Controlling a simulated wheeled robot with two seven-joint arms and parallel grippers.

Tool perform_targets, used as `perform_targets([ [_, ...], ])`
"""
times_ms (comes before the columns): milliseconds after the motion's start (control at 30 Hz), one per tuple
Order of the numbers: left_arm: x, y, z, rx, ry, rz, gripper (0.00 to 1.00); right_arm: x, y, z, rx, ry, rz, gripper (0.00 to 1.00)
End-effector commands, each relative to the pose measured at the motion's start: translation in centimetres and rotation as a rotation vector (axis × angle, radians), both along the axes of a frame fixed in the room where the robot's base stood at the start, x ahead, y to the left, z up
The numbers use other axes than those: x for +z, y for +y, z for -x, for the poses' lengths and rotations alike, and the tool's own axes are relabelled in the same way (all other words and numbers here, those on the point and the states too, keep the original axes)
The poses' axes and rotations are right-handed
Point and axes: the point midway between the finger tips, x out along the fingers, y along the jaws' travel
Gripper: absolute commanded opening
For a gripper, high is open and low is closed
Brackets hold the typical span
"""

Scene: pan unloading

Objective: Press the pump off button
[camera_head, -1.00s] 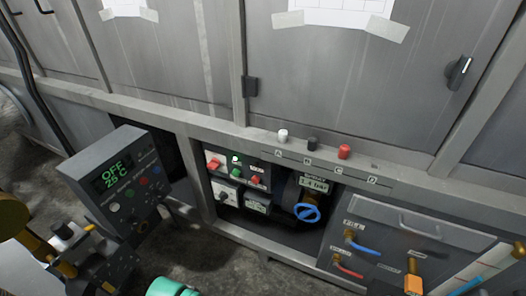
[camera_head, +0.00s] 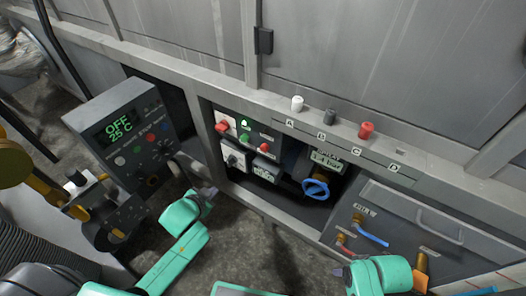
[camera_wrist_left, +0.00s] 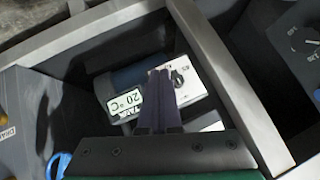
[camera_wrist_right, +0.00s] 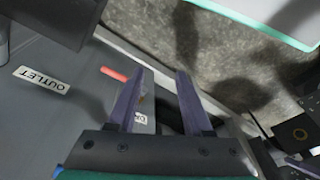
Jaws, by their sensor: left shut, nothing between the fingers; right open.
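A control box (camera_head: 122,128) reading OFF stands at the left. A blue valve wheel (camera_head: 316,189) sits right of the panel inside the recess. White, dark and red knobs (camera_head: 366,130) stand on the ledge above.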

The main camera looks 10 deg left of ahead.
Motion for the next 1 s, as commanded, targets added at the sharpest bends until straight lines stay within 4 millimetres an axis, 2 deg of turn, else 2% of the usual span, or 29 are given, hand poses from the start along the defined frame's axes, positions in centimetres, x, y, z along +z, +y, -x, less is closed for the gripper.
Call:
perform_targets([
  [33,1.8,-0.1,-2.5,-0.100,-0.129,-0.045,0.00,0.0,0.2,-0.1,0.004,-0.012,-0.007,0.50],
  [100,5.4,-1.6,-5.2,-0.296,-0.334,-0.096,0.00,0.6,0.6,-0.3,0.012,-0.033,-0.019,0.50],
  [133,7.1,-2.7,-5.9,-0.404,-0.423,-0.116,0.00,0.9,0.8,-0.4,0.015,-0.043,-0.025,0.50],
  [200,10.1,-5.4,-5.8,-0.678,-0.590,-0.149,0.00,1.7,1.2,-0.5,0.023,-0.063,-0.038,0.50],
  [300,11.9,-7.9,-3.1,-1.022,-0.704,-0.153,0.00,2.7,1.7,-0.7,0.033,-0.089,-0.055,0.50],
  [400,12.2,-8.7,-0.3,-1.239,-0.728,-0.133,0.00,3.4,2.0,-0.7,0.039,-0.103,-0.065,0.50],
  [500,12.3,-8.8,1.0,-1.325,-0.731,-0.118,0.00,3.7,2.1,-0.7,0.041,-0.107,-0.068,0.50],
  [833,12.4,-8.9,1.0,-1.327,-0.734,-0.113,0.00,3.6,2.2,-0.8,0.042,-0.113,-0.071,0.50],
  [1000,12.3,-9.1,0.4,-1.326,-0.736,-0.113,0.00,2.5,3.2,-1.5,0.052,-0.166,-0.102,0.50],
])
